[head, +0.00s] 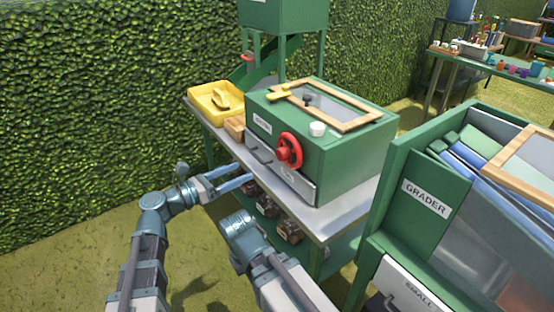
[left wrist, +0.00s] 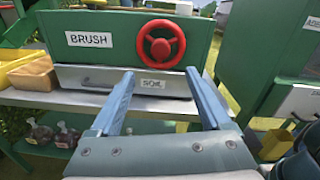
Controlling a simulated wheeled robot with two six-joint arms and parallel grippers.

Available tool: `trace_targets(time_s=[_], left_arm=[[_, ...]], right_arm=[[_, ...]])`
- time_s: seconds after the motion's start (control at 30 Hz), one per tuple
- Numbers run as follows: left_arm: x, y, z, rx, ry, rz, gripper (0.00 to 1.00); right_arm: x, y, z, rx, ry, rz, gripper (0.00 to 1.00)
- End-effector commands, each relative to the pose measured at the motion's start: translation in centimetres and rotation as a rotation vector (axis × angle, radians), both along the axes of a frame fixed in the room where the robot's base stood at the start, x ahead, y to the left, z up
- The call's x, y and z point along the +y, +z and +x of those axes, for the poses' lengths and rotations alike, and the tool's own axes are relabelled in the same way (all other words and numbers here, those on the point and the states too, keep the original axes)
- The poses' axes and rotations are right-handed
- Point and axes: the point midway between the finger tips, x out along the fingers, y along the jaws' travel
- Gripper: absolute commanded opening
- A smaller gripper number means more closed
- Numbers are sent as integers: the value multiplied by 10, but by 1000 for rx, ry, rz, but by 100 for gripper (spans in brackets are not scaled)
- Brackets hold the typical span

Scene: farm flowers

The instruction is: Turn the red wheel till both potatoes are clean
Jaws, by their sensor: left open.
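The red wheel (head: 289,150) is on the front of the green brush machine (head: 340,160), which stands on a metal table. The wheel also shows in the left wrist view (left wrist: 161,43), above a drawer labelled "SOIL" (left wrist: 125,80). My left gripper (head: 245,182) is open and empty, in front of the drawer and below and left of the wheel, apart from it. In the left wrist view its two blue fingers (left wrist: 160,90) are spread below the wheel. My right arm shows at the lower middle of the head view; its fingertips are not clear. I see no potatoes that I can make out.
A yellow tray (head: 215,103) and a wooden box (head: 236,127) stand left of the machine. A wood-framed window, a yellow handle (head: 279,94) and a white knob (head: 317,129) are on its top. The green grader (head: 425,200) stands close on the right. A hedge is behind.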

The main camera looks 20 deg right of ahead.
Motion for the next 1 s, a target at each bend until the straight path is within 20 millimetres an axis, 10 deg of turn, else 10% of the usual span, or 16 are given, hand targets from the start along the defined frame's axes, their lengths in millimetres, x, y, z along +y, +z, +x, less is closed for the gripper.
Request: trace_targets(time_s=[1.0], left_arm=[[-127, 0, 50, -4, -2, 4, 81]], right_arm=[[0, 0, 0, 0, 0, 0, 0]])
